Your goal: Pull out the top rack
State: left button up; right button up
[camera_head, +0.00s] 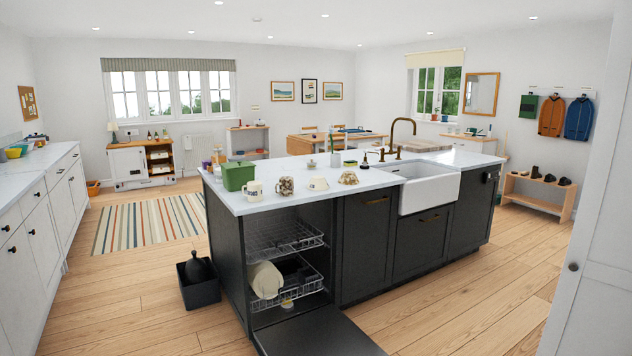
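The top rack (284,237) is a wire basket inside the dishwasher at the left end of the dark kitchen island. It looks empty and sits mostly within the opening. The dishwasher door (318,334) is folded down flat in front. Below, the lower rack (306,284) holds pale plates (266,280) and some dark items. Neither of my grippers shows in the head view.
The island worktop (228,205) carries a green box (238,176), mugs and jars above the dishwasher. A black bin (199,285) stands on the floor left of the island. A white door (592,270) edges the right side.

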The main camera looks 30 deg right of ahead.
aim_at(315, 238)
jog(key=i+l+z, duration=0.2)
jog(key=i+l, duration=0.4)
jog(key=i+l+z, duration=0.15)
jog(key=i+l, duration=0.35)
jog(key=i, duration=0.2)
jog(key=j+z, duration=0.15)
jog(key=j, duration=0.55)
jog(key=j+z, duration=0.2)
jog(key=j, duration=0.5)
jog(key=k+j+z, duration=0.15)
jog(key=j, duration=0.55)
